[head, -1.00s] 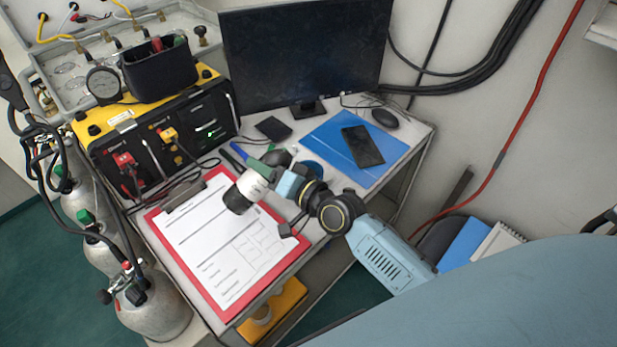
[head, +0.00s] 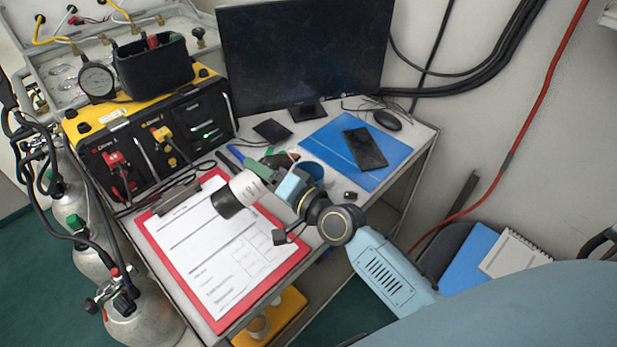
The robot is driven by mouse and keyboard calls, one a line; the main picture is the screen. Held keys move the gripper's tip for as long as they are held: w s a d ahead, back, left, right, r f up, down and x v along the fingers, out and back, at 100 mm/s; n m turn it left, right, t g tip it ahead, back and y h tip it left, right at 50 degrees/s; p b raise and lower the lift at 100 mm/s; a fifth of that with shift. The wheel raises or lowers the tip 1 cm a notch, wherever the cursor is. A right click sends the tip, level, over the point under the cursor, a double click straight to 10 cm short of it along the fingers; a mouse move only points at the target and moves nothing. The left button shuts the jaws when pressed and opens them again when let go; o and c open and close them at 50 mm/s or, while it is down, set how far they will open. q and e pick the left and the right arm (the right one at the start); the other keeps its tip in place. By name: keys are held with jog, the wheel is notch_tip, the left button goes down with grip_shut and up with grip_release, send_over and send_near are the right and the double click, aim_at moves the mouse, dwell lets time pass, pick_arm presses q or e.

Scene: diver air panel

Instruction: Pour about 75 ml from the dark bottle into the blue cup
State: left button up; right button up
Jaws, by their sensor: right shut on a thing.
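The dark bottle (head: 228,204), with a white label band, is held tilted above the clipboard. Its dark end points to the lower left, and its other end lies toward the upper right, partly hidden by my gripper. My right gripper (head: 272,175) is shut on the bottle; the fingers are small and partly hidden. The blue cup (head: 313,170) stands on the table just behind my right wrist, which covers part of it. I cannot tell whether any liquid flows. My left gripper is not in view.
A red clipboard (head: 175,268) with a paper form lies in front. A blue folder (head: 372,178) with a phone (head: 364,148) is at the right. A monitor (head: 305,55) stands behind. A yellow and black air panel (head: 150,140) is at the left, with cylinders below.

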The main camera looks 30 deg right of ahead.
jog(key=shift+f+m+b, duration=0.3)
jog(key=shift+f+b, duration=0.35)
jog(key=shift+b, duration=0.4)
jog(key=shift+f+t+b, duration=0.3)
jog(key=shift+f+b, duration=0.05)
jog(key=shift+b, duration=0.15)
jog(key=shift+d+r+m, duration=0.15)
jog(key=shift+r+m, duration=0.2)
jog(key=shift+m, duration=0.15)
jog(key=shift+a+r+m+t+b, duration=0.2)
jog(key=shift+r+m+t+b, duration=0.1)
jog(key=shift+m+b, duration=0.1)
dwell(0.5)
